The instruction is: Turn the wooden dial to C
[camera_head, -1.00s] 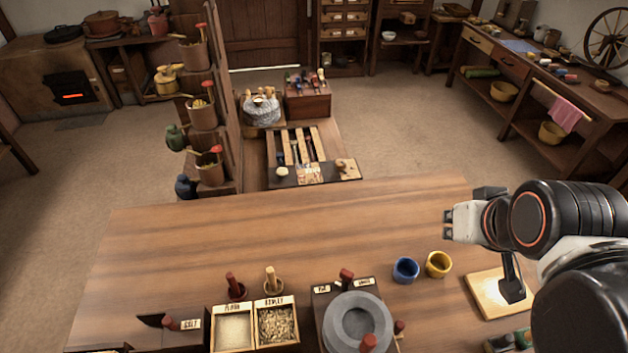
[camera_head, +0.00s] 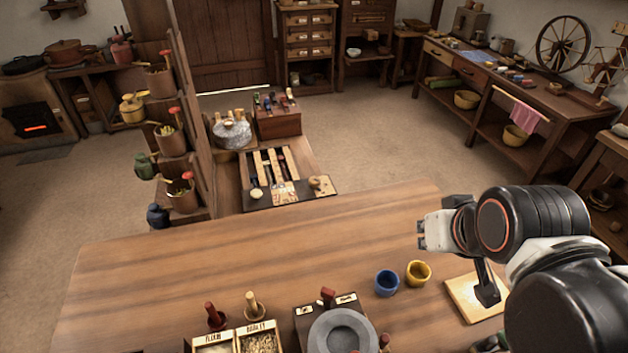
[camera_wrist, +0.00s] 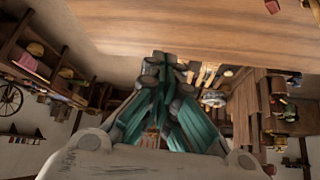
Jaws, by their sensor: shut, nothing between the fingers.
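A small wooden knob (camera_head: 317,183), which looks like the dial, sits on a pale plate at the right end of a dark panel (camera_head: 253,203) beyond the table's far edge. Its letters and pointer are too small to read. My gripper (camera_head: 421,235) is above the right part of the table, nearer to me and to the right of the knob, well apart from it. In the wrist view the fingers (camera_wrist: 163,62) are together with nothing between them. I cannot make out the dial in the wrist view.
The wooden table (camera_head: 200,270) is mostly bare in its middle. A blue cup (camera_head: 387,284) and a yellow cup (camera_head: 418,273) stand near the gripper. A stone quern (camera_head: 343,335) and grain boxes (camera_head: 258,343) are at the front. A pot shelf (camera_head: 190,120) rises left of the panel.

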